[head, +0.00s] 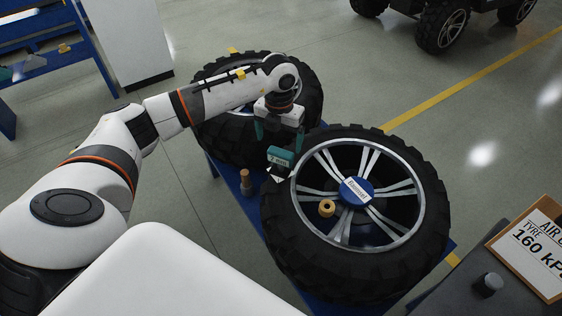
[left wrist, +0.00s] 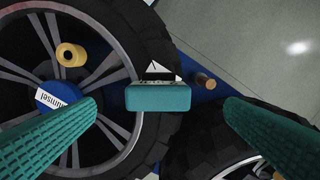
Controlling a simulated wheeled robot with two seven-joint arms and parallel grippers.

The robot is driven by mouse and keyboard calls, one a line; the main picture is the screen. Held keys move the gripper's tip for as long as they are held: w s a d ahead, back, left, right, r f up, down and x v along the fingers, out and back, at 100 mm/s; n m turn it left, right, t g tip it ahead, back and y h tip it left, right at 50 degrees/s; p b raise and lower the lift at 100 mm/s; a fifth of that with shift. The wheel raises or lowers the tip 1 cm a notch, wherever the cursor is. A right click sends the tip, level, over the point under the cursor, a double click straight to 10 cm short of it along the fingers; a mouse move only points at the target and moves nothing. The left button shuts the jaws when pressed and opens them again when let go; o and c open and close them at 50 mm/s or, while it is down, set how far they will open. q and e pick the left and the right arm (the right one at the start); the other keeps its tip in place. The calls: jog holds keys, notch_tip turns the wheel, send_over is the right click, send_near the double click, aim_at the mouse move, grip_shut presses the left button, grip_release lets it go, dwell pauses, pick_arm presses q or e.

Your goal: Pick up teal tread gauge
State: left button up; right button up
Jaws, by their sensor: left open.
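The teal tread gauge (head: 281,156) is a small teal block with a dark label face. It sits between the two tyres on the blue stand, beside the near tyre's tread. My left gripper (head: 280,140) is above it, pointing down, with its teal fingers apart. In the left wrist view the gauge (left wrist: 158,97) lies between the two open fingers, clear of both. A white piece shows just behind it. What the gauge rests on is partly hidden. My right gripper is not in view.
The near tyre (head: 279,228) and the far tyre (head: 223,141) lie on the blue stand (head: 226,182). A wooden peg (head: 245,182) stands at the left. An air-pressure sign (head: 532,250) stands at the right.

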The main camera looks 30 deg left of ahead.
aim_at(281, 151)
pick_arm(q)
notch_tip(281, 151, down, 3)
jog(key=shift+f, duration=0.1)
jog(key=f, duration=0.1)
jog(key=f+p, duration=0.1)
jog(key=f, duration=0.2)
jog(key=shift+w+d, duration=0.1)
jog(key=shift+w, duration=0.15)
jog(key=shift+f, duration=0.65)
jog(key=c, duration=1.3)
